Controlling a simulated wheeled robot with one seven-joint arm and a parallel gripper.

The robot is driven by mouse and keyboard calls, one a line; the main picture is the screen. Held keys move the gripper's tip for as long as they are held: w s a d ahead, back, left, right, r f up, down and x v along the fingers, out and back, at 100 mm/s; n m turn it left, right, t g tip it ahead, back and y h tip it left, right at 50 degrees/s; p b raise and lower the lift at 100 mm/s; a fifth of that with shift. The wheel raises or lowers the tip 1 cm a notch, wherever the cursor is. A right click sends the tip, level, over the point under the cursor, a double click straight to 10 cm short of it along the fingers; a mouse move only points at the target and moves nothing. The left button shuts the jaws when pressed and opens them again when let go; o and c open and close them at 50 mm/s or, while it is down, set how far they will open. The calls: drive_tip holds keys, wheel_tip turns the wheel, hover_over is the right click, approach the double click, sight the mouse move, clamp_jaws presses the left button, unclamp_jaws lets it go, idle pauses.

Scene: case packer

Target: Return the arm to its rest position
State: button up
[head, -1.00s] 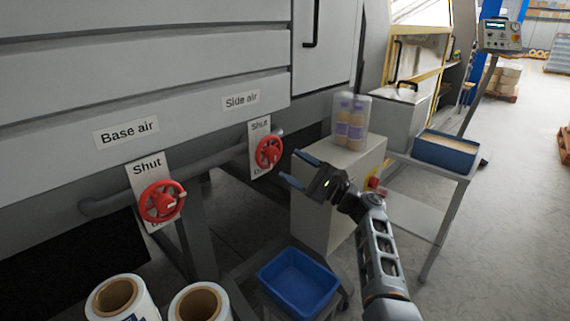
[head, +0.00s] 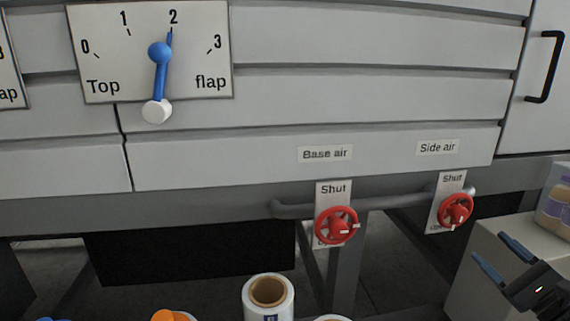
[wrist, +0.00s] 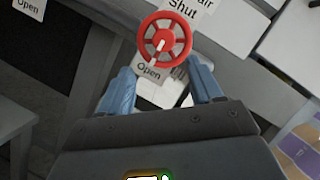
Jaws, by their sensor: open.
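My gripper (head: 495,258) is at the lower right of the head view, with its two blue fingers apart and nothing between them. In the wrist view the open fingers (wrist: 161,88) point toward a red handwheel (wrist: 165,40) with Shut and Open plates. I cannot tell its distance from the fingers, but no contact shows. In the head view the Side air wheel (head: 455,210) is left of and above my gripper. The Base air wheel (head: 336,225) is further left. Most of my arm is outside the head view.
A grey cabinet (head: 490,250) stands behind my gripper, with a clear container (head: 556,200) of bottles on top. A blue Top flap lever (head: 160,75) points near 2 on its dial. A film roll (head: 268,297) stands at the bottom middle.

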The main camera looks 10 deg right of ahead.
drive_tip(key=s+a+f+n+g+h, duration=0.3)
drive_tip(key=s+a+f+g, duration=0.15)
drive_tip(key=s+f, duration=0.45)
drive_tip(key=s+a+f+n+g+h, duration=0.2)
drive_tip(key=s+a+f+n+g, duration=0.3)
drive_tip(key=f, duration=0.6)
drive_tip(key=s+a+n+h, duration=0.2)
drive_tip(key=s+a+n, duration=0.4)
drive_tip(key=s, duration=0.6)
drive_tip(key=s+a+r+n+t+y, duration=0.1)
drive_tip(key=s+a+r+n+t, duration=0.3)
drive_tip(key=s+a+r+n, duration=0.7)
drive_tip(key=s+a+r, duration=0.3)
drive_tip(key=s+r, duration=0.1)
drive_tip(key=r, duration=0.3)
drive_tip(key=shift+a+r+y, duration=0.25)
drive_tip(key=shift+a+y, duration=0.1)
drive_tip(key=shift+y, duration=0.05)
